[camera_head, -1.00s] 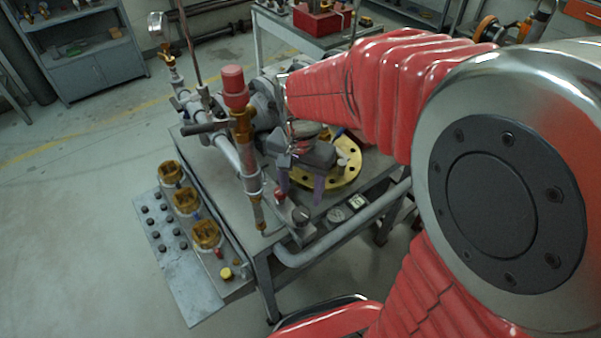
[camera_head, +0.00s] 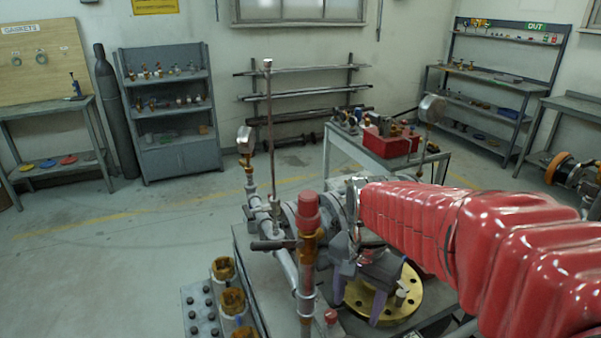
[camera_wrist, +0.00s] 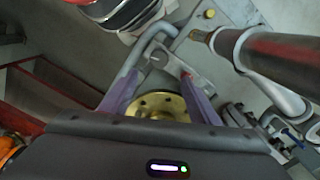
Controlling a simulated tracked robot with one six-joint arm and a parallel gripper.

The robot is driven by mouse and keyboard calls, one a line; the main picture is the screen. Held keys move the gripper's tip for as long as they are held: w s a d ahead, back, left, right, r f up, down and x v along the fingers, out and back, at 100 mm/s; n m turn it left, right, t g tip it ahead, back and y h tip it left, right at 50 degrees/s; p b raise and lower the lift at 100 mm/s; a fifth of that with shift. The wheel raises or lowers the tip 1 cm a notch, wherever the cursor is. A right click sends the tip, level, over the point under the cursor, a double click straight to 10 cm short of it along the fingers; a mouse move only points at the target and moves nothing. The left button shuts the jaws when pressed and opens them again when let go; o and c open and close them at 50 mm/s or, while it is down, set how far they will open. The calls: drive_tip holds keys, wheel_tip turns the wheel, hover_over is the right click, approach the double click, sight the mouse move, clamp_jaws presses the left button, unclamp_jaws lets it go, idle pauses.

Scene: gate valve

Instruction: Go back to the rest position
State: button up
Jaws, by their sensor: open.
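My gripper (camera_head: 362,300) hangs over the workbench at the end of my red-sleeved arm, behind the red-capped pipe in the head view. Its two purple-grey fingers point down and stand apart with nothing between them. A round brass flange (camera_head: 402,303) with bolt holes lies on the bench just beyond and right of the fingers. In the wrist view the fingers (camera_wrist: 160,88) are spread, and the brass flange (camera_wrist: 158,103) shows below and between them. Whether the fingers touch the flange cannot be told.
An upright pipe with a red cap (camera_head: 307,215) stands close left of my gripper. Grey piping with a gauge (camera_head: 245,140) runs behind it. Brass fittings (camera_head: 232,300) stand at the bench's left. A cart with a red box (camera_head: 390,147) is behind. Open floor lies left.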

drive_tip(key=s+r+n+t, duration=0.5)
drive_tip(key=s+n, duration=0.3)
drive_tip(key=s, duration=0.2)
drive_tip(key=shift+s+r+n+t, duration=0.2)
drive_tip(key=shift+r+n+t, duration=0.15)
drive_tip(key=shift+r, duration=0.25)
drive_tip(key=shift+d, duration=0.1)
drive_tip(key=shift+c, duration=0.3)
idle(4.2)
